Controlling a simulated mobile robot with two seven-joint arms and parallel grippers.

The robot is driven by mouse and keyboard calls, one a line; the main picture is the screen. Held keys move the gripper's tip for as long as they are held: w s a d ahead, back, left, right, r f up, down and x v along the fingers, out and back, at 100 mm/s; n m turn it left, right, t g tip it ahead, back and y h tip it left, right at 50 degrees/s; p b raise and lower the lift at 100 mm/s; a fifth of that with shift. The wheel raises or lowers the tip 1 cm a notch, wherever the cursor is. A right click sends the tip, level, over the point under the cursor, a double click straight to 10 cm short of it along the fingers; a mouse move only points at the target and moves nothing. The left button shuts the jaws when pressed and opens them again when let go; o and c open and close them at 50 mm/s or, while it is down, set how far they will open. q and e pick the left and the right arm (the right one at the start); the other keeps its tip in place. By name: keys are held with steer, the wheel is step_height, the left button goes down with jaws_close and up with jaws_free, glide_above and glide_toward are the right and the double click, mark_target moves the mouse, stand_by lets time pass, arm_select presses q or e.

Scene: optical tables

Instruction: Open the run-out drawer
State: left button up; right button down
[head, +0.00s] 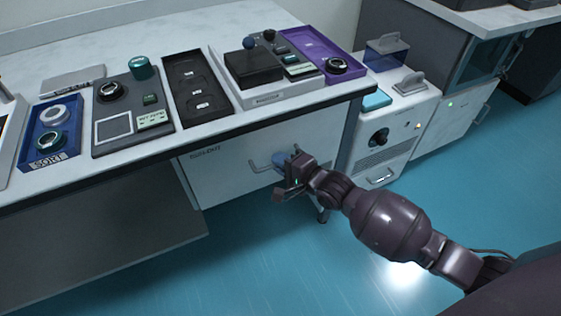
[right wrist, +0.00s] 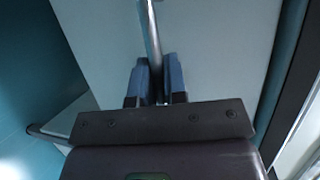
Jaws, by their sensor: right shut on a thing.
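The run-out drawer (head: 222,172) is a pale front under the worktop in the head view, with the label "RUN-OUT" at its upper left. Its metal bar handle (head: 256,166) shows partly beside my right gripper (head: 287,163). In the right wrist view the handle (right wrist: 151,40) runs down between the two blue fingertips of my right gripper (right wrist: 156,82), which is shut on it. The drawer front (right wrist: 215,50) fills much of that view behind the fingers. I cannot tell for sure from the head view whether the drawer stands out from the cabinet. My left gripper is not in view.
The worktop (head: 190,55) above carries a blue tray (head: 60,150), a dark tray (head: 190,90), a purple tray (head: 312,50) and several instruments. A white floor unit (head: 395,125) stands close to the right. Blue floor (head: 240,260) is clear in front of the drawer.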

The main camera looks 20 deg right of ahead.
steer(key=shift+s, duration=0.1)
steer(key=shift+s, duration=0.2)
arm_select(q)
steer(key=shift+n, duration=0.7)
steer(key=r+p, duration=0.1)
steer(key=p, duration=0.2)
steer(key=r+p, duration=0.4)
steer(key=p, duration=0.1)
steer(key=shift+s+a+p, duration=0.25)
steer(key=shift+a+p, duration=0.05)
arm_select(e)
steer(key=s+d, duration=0.1)
steer(key=s, duration=3.7)
steer(key=shift+s+d, duration=0.15)
